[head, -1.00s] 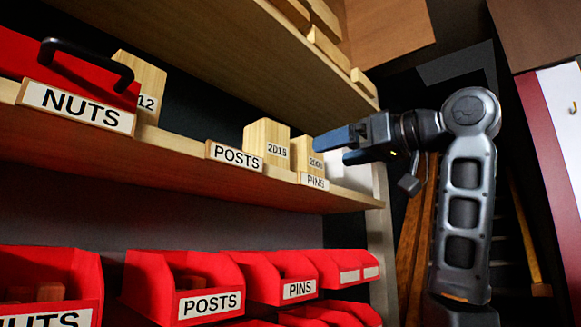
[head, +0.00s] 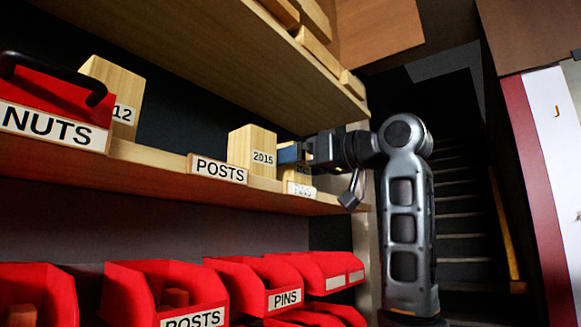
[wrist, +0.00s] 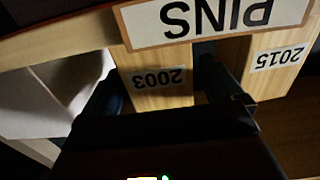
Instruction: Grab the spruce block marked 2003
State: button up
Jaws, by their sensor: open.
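The spruce block marked 2003 (head: 301,176) stands on the shelf behind the PINS label, mostly hidden by my gripper in the head view. In the wrist view, which is upside down, the 2003 block (wrist: 165,103) shows its number and pale wood face. My gripper (head: 290,153) is at the block's upper part, reaching in from the right. In the wrist view my gripper (wrist: 160,88) is open, with one dark finger on each side of the block. Whether the fingers touch the wood I cannot tell.
The 2015 block (head: 252,150) stands close on the left, with the right-hand finger in the gap in the wrist view. The PINS label (wrist: 215,18) fronts the shelf edge. An upper shelf (head: 200,50) hangs above. Red bins (head: 165,290) sit below.

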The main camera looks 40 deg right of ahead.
jog(key=shift+c, duration=0.2)
jog(key=c, duration=1.1)
jog(key=shift+r, duration=0.15)
